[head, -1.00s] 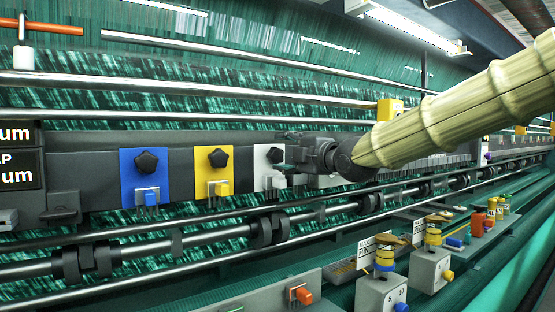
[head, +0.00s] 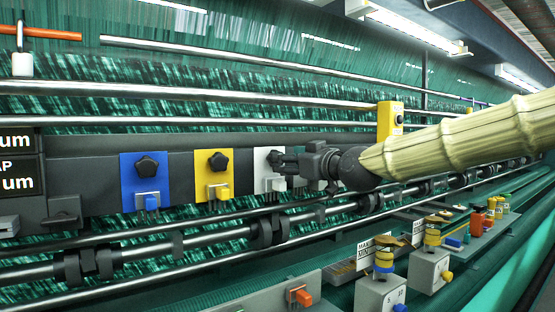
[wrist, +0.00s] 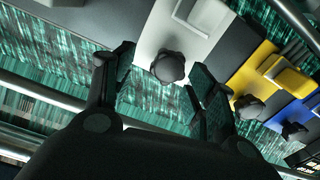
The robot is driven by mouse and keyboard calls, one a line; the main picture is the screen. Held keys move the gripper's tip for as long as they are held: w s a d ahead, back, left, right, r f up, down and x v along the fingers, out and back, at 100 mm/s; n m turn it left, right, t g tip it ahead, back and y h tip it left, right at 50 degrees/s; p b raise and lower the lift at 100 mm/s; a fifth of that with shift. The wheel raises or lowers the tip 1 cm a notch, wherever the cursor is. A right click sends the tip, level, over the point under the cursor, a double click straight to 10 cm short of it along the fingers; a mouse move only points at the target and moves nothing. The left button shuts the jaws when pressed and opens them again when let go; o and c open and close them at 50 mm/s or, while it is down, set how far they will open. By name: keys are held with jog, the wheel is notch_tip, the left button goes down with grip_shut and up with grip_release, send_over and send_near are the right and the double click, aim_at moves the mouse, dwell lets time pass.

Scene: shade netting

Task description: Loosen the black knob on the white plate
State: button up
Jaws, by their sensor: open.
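The black knob (head: 275,157) sits on the upper part of the white plate (head: 261,158), on the dark grey rail. My gripper (head: 287,167) reaches in from the right, its fingers over the plate's right side and partly hiding it. In the wrist view the knob (wrist: 168,66) shows between the two spread fingers of my gripper (wrist: 163,64), on the white plate (wrist: 152,30). Clear space shows on both sides of the knob. The fingers are open and hold nothing. I cannot tell how near the fingertips are in depth.
A yellow plate (head: 201,165) and a blue plate (head: 128,172) with similar black knobs stand to the left. A long metal roller bar (head: 205,240) runs below the plates. Grey boxes (head: 380,294) stand at the lower right.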

jog(key=shift+f+m, duration=0.1)
jog(key=shift+m, duration=1)
jog(key=shift+w+a, duration=0.1)
jog(key=shift+x, duration=1.15)
jog(key=shift+c, duration=0.3)
